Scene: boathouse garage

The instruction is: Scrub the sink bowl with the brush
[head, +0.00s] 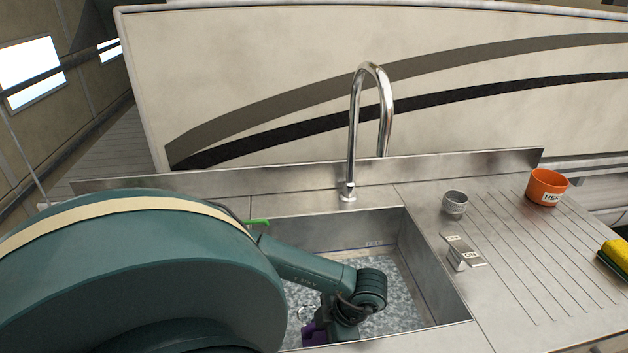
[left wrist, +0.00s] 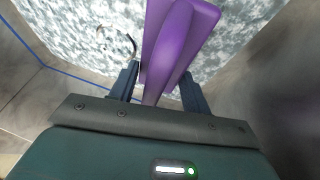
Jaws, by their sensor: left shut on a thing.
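The steel sink bowl (head: 432,272) is set into the counter below a tall curved tap (head: 351,140). Its floor is covered in a mottled white-grey layer, also visible in the left wrist view. My left arm reaches down into the bowl. My left gripper (left wrist: 160,88) is shut on the handle of the purple brush (left wrist: 178,45), with one finger on each side. In the head view the brush (head: 313,335) shows only partly, low in the bowl, behind my wrist. Its bristles are hidden, so I cannot tell whether they touch the floor. My right gripper is not in view.
On the right are a small grey cup (head: 455,203), an ON-marked switch plate (head: 462,252), an orange pot (head: 546,187) and a yellow sponge (head: 617,250). A green object (head: 257,222) is at the bowl's back left edge. The ribbed drainboard (head: 530,250) is mostly clear.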

